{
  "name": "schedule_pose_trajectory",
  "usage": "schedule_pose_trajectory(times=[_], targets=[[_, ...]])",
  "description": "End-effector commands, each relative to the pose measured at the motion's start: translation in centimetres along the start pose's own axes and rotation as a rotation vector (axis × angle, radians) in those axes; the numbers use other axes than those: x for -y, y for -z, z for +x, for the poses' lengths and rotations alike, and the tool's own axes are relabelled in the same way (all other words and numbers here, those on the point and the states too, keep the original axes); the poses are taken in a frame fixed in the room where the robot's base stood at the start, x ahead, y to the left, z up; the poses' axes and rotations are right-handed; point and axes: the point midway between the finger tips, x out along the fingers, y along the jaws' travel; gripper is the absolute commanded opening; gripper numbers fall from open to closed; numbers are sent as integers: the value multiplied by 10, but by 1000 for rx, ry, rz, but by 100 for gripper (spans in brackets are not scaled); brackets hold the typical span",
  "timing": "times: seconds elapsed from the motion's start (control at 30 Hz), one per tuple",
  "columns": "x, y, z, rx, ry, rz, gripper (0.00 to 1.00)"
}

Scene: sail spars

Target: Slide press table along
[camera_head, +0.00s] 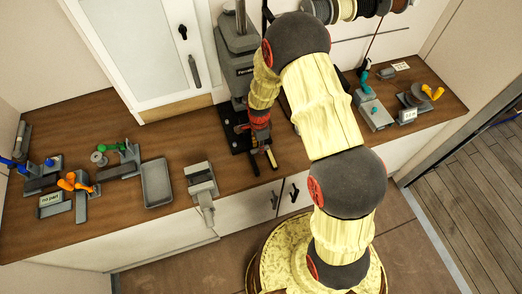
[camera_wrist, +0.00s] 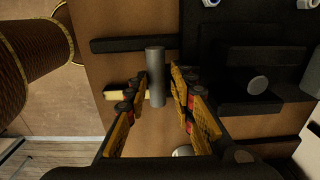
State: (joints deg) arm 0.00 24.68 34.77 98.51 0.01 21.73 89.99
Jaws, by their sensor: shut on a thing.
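The grey press (camera_head: 236,60) stands at the back of the wooden bench, with its dark press table (camera_head: 236,134) low at its front. My gripper (camera_head: 262,142) is at the right front of this table, pointing down. In the wrist view my gripper (camera_wrist: 155,98) has its yellow-padded fingers on either side of an upright grey round handle (camera_wrist: 155,65), and it is shut on it. Dark flat parts of the press (camera_wrist: 250,85) lie to the right of the handle. My arm hides part of the press's right side in the head view.
A grey tray (camera_head: 157,183) and a grey device (camera_head: 201,180) sit left of the press. Several small tools and fixtures stand at the far left and at the right (camera_head: 374,112). Cord spools (camera_head: 345,9) hang above.

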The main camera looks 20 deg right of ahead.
Motion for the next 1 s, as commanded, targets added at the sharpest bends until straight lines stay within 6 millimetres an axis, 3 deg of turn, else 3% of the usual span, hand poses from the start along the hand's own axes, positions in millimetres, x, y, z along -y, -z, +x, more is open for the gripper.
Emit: schedule_pose_trajectory(times=[0.03, 0.53, 0.57, 0.9, 1.0], targets=[[-8, 0, 11, 0, -23, 0, 2], [22, 0, 11, 0, -23, 0, 1], [22, 0, 11, 0, -24, 0, 24], [23, 0, 8, 0, -20, 0, 43], [25, 0, 7, 0, -16, 0, 44]])
